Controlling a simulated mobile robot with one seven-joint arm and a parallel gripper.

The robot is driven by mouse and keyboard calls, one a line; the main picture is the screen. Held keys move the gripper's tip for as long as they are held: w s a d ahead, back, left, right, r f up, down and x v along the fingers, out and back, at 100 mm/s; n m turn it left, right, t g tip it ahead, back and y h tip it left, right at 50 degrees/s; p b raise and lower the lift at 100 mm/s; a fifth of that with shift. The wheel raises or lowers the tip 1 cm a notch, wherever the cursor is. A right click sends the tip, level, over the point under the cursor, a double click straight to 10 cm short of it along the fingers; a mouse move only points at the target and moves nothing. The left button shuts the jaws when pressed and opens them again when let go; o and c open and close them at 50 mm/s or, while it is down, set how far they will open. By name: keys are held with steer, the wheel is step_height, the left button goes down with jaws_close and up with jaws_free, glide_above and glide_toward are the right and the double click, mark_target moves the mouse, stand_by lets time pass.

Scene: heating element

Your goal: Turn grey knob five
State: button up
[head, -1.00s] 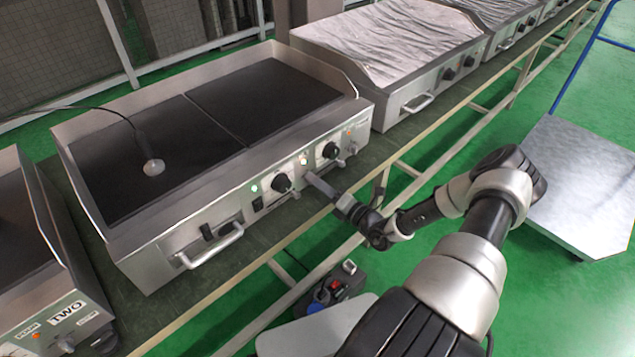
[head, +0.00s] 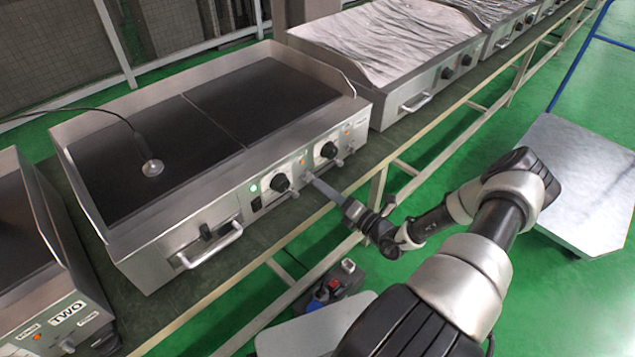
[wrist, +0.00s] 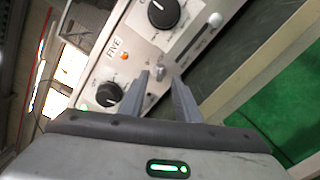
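The FIVE label (wrist: 115,46) is on the steel front panel in the wrist view, with a small orange light (wrist: 124,56) beside it. A small grey knob (wrist: 160,72) sits below and right of the label. My gripper (wrist: 160,82) is open, its two grey fingers apart and pointing at the panel around the grey knob; I cannot tell whether they touch it. In the head view my gripper (head: 312,181) is at the front panel of the griddle (head: 218,205), between the two black knobs, and it hides the grey knob there.
Black knobs flank the spot: one (head: 281,183) at left, one (head: 328,150) at right. A drawer handle (head: 212,247) juts out at left. A cable-fed probe (head: 152,167) rests on the griddle top. A covered griddle (head: 400,50) stands at right.

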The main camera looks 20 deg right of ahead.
steer(key=p+v, duration=0.1)
steer(key=v, duration=1.2)
steer(key=shift+s, duration=0.25)
steer(key=shift+d, duration=0.1)
